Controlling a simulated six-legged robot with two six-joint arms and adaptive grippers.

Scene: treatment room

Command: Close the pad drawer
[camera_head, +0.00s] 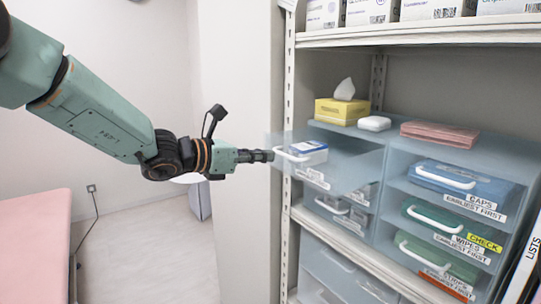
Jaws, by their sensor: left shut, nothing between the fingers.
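The open drawer (345,178) is the upper left one of a translucent blue drawer unit in the camera_head view. It sticks out to the left, past the shelf post. It has a white handle (291,156) and a label too small to read. A blue-and-white pack (308,147) shows in it. My left gripper (270,156) is shut and empty, pointing right at the drawer front, close to the handle. I cannot tell whether it touches. My right gripper is not in view.
Closed drawers marked CAPS (455,184) and WIPES (447,222) are on the right. A yellow tissue box (342,111), a white case (374,123) and a pink stack (439,133) stand on the unit. A metal shelf post (288,84) stands near the drawer. A pink bed (37,245) is at left.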

